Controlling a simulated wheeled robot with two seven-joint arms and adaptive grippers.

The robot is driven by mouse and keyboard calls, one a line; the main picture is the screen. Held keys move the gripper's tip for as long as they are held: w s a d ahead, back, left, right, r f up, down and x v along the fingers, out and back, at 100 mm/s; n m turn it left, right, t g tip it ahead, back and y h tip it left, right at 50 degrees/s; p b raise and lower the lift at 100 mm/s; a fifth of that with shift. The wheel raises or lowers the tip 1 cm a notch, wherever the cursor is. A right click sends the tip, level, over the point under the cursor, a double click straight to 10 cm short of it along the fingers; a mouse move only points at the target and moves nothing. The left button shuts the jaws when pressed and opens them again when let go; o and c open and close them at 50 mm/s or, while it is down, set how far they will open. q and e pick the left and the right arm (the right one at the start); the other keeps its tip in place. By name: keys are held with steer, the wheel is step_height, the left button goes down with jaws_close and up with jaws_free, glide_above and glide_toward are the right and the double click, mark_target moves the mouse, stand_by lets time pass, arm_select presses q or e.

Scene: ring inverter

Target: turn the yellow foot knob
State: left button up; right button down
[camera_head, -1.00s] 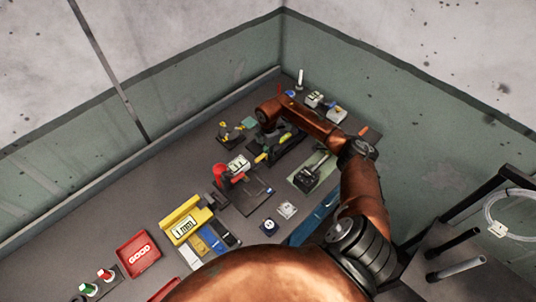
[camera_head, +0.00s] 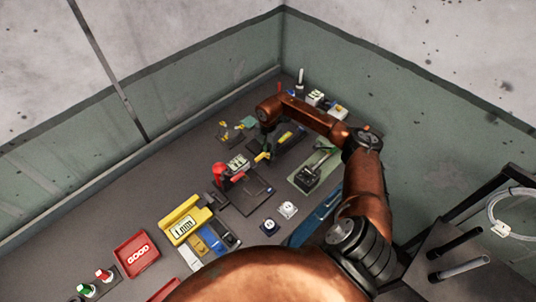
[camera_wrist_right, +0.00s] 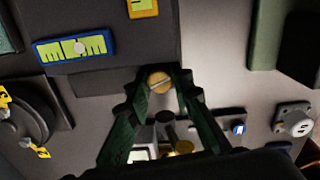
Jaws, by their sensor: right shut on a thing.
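The yellow foot knob (camera_wrist_right: 159,80) is a round, slotted, brass-yellow knob at the upper middle of the right wrist view. The dark green fingers of my right gripper (camera_wrist_right: 161,84) come up from below, and their tips close on it from both sides. In the head view my right gripper (camera_head: 267,148) points down among the devices on the bench, and the knob's grip is too small to make out there. My left gripper is not in view.
In the wrist view a blue-framed display (camera_wrist_right: 75,47) lies at upper left and a grey round fitting (camera_wrist_right: 293,118) at right. In the head view a red tray (camera_head: 137,254) and a yellow box (camera_head: 186,220) stand on the bench at lower left. Walls close off the back.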

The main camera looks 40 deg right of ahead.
steer(key=shift+n+b, duration=0.65)
steer(key=shift+n, duration=1.65)
steer(key=c, duration=1.7)
jaws_free()
